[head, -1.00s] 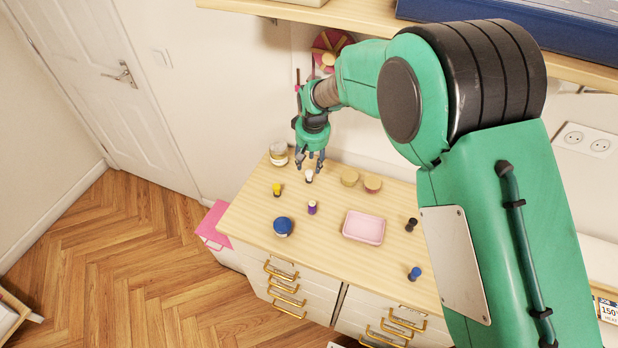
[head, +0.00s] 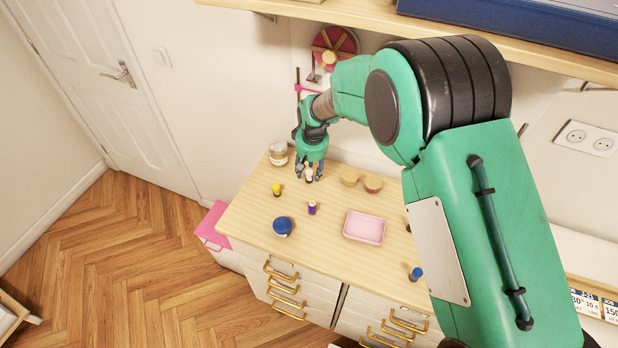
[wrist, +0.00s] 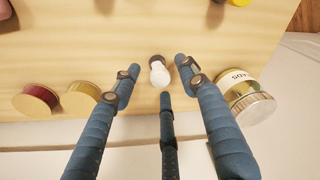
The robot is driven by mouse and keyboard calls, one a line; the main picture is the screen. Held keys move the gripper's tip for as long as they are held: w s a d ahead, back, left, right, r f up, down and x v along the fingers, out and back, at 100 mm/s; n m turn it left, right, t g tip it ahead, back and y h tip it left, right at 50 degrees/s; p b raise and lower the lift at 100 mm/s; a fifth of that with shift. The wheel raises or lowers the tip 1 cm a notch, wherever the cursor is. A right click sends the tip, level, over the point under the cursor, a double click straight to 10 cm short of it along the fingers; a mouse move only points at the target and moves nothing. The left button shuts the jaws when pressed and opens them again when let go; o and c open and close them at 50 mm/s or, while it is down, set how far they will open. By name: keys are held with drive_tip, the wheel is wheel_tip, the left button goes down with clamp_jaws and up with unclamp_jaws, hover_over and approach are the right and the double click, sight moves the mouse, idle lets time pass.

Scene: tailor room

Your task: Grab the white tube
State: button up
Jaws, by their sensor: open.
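The white tube (head: 309,175) stands on the wooden dresser top near its back. In the wrist view the white tube (wrist: 159,72) sits between the fingertips, with clear space on both sides of it. My gripper (head: 310,174) is lowered close over the tube. In the wrist view its blue fingers (wrist: 160,75) are spread open around the tube, with nothing held. The tube's lower part is hard to see in the head view.
A glass jar (head: 279,153) stands left of the gripper, two round tins (head: 373,183) to its right. In front are a yellow tube (head: 276,189), a purple tube (head: 312,207), a blue jar (head: 283,226) and a pink tray (head: 364,227). A shelf (head: 420,37) hangs above.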

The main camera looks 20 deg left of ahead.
wheel_tip(320, 180, down, 2)
drive_tip(key=shift+w+a, duration=0.1)
idle(0.5)
clamp_jaws()
